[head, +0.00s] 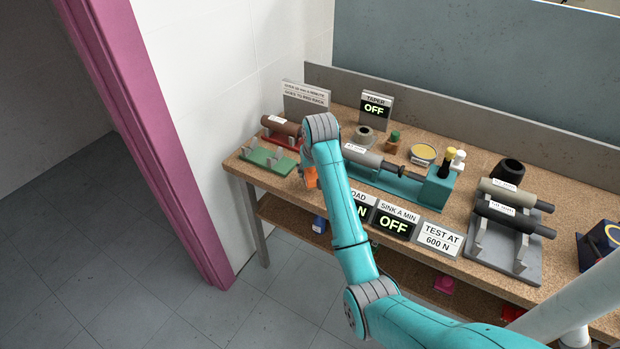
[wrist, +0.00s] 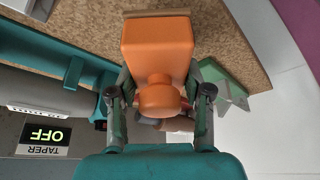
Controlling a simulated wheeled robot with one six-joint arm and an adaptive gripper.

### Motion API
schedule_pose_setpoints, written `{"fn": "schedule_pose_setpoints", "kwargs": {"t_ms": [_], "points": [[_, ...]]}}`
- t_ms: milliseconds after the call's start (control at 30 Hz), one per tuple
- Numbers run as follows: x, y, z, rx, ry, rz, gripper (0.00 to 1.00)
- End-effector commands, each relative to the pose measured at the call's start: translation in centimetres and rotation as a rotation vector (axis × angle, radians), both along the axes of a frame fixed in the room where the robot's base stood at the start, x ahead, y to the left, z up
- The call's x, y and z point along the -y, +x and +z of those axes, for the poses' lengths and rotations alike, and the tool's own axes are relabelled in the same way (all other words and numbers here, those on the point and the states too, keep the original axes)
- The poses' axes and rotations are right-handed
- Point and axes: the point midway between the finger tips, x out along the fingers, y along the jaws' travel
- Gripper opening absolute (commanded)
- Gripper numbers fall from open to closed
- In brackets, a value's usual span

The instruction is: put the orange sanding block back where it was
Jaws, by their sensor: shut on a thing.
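The orange sanding block (wrist: 157,45) fills the upper middle of the wrist view, with a round knob on its near side. My gripper (wrist: 159,88) is shut on it, one finger on each side of the knob. In the head view only a small part of the orange block (head: 310,178) shows. It is near the bench's front edge, just right of the green cradle, with my arm covering the rest. Whether the block touches the bench top or hangs above it, I cannot tell.
The green cradle (head: 262,157) is empty; a red cradle (head: 272,139) behind it holds a brown cylinder. A teal fixture (head: 393,187) with a grey cylinder stands to the right. Several signs line the bench's front. Cork top (wrist: 245,55) shows bare beside the block.

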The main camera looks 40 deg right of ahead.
Motion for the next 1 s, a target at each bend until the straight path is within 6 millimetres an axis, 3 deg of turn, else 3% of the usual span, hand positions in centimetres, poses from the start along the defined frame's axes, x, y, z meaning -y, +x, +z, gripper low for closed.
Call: {"fn": "schedule_pose_setpoints", "kwargs": {"t_ms": [200,667,700,767,1000], "points": [[0.0,0.0,-3.0,-0.002,0.001,0.000,0.17],[0.0,0.0,-3.7,0.000,0.000,0.000,0.17],[0.0,0.0,-3.6,0.000,0.000,0.000,0.59],[0.0,0.0,-3.6,0.000,0.000,0.000,0.74],[0.0,0.0,-3.6,-0.001,0.000,0.000,0.74]]}}
